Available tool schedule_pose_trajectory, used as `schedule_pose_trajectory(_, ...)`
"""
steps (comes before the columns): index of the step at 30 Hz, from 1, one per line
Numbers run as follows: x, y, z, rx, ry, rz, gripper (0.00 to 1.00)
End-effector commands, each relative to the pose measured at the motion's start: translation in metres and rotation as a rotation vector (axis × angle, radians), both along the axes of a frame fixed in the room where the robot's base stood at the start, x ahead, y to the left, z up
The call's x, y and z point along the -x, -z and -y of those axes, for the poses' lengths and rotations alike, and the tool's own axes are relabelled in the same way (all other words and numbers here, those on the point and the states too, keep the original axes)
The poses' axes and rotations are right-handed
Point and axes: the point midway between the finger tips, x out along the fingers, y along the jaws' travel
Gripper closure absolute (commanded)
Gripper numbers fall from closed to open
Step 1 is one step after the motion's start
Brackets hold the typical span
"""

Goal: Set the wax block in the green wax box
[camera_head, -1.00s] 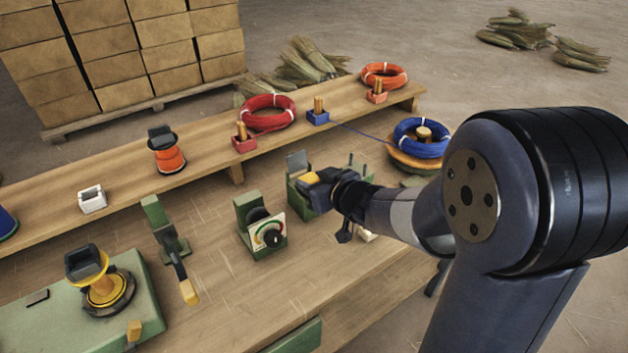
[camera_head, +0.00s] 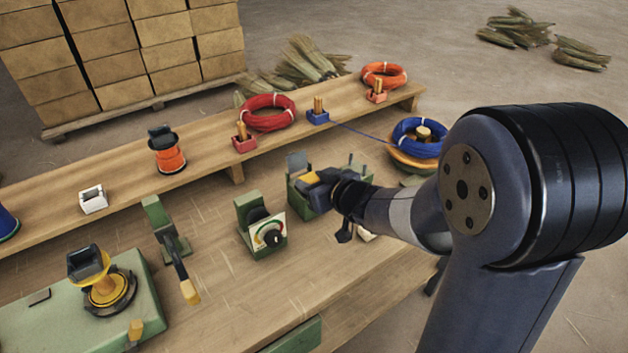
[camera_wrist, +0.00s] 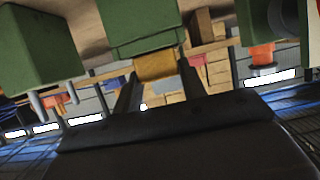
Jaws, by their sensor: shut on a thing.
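The yellow-orange wax block (camera_head: 309,179) is between the fingertips of my gripper (camera_head: 316,183), at the opening of the green wax box (camera_head: 305,203). The box stands at the bench's middle right with its grey lid (camera_head: 297,162) raised. In the wrist view the wax block (camera_wrist: 156,66) shows between the two dark fingers, right against the green box wall (camera_wrist: 140,32). My gripper is shut on the block. The box's inside is hidden, so I cannot tell whether the block touches its floor.
A green dial unit (camera_head: 263,228) stands just left of the box. A green fixture with pegs (camera_head: 357,170) is close behind my gripper. A blue wire coil (camera_head: 420,139) lies at the right. Bare bench lies in front of the dial unit.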

Motion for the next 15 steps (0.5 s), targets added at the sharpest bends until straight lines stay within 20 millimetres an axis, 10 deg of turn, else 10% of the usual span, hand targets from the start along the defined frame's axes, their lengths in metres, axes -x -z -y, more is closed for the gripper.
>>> schedule_pose_trajectory(15,0.0,0.008,-0.0001,0.001,0.0,0.001,0.83)
